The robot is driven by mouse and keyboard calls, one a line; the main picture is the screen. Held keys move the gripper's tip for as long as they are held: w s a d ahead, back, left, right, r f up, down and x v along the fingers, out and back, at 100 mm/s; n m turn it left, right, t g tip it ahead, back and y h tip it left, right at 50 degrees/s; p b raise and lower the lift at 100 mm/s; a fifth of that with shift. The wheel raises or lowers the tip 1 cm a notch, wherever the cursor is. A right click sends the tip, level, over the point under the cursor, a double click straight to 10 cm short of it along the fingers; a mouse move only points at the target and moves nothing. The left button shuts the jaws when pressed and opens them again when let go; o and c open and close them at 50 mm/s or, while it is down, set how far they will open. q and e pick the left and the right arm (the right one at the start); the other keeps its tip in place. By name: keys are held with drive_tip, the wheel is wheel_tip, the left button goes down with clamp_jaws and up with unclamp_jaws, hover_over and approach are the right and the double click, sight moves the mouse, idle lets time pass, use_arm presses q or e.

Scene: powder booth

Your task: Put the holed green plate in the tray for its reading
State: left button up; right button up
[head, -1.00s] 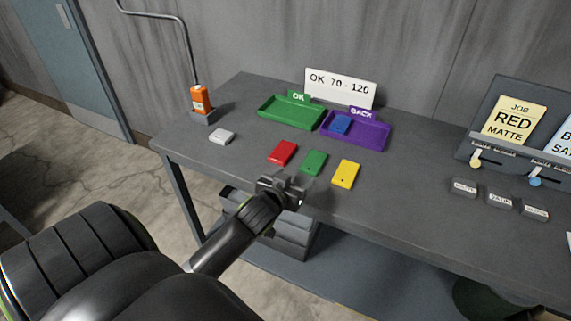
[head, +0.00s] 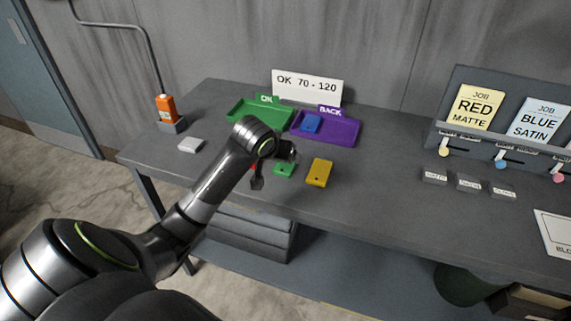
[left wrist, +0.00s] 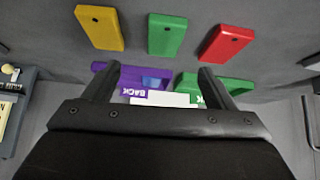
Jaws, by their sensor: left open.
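The green OK tray (head: 236,112) and the purple BACK tray (head: 345,131) stand behind, and a blue plate (head: 311,123) lies in the BACK tray. A sign (head: 306,86) reads "OK 70 - 120". My right gripper is out of view.
A yellow plate (head: 320,172) and a red plate (left wrist: 226,44), mostly hidden in the head view, flank the green one. A white block (head: 190,145) and an orange device (head: 166,108) on a grey stand are at left. Job cards and small labelled blocks (head: 468,183) are at right.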

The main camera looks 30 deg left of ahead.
use_arm(q)
wheel_tip(320, 180, up, 7)
drive_tip(key=g, duration=0.3)
drive_tip(key=b, duration=1.2)
hover_over(283, 168)
drive_tip(key=shift+h, duration=0.3)
drive_tip(key=f, duration=0.5)
drive_tip(key=s+f, duration=0.1)
drive_tip(key=f, duration=0.2)
drive_tip(key=shift+d+f, duration=0.1)
drive_tip(key=shift+f, duration=0.05)
drive_tip(key=shift+x, duration=1.1)
drive_tip(key=shift+p+x, duration=0.4)
drive_tip(key=shift+x, duration=2.3)
drive_tip(key=shift+m, duration=0.3)
drive_tip(key=shift+c, duration=0.5)
drive_tip(key=c, duration=1.2)
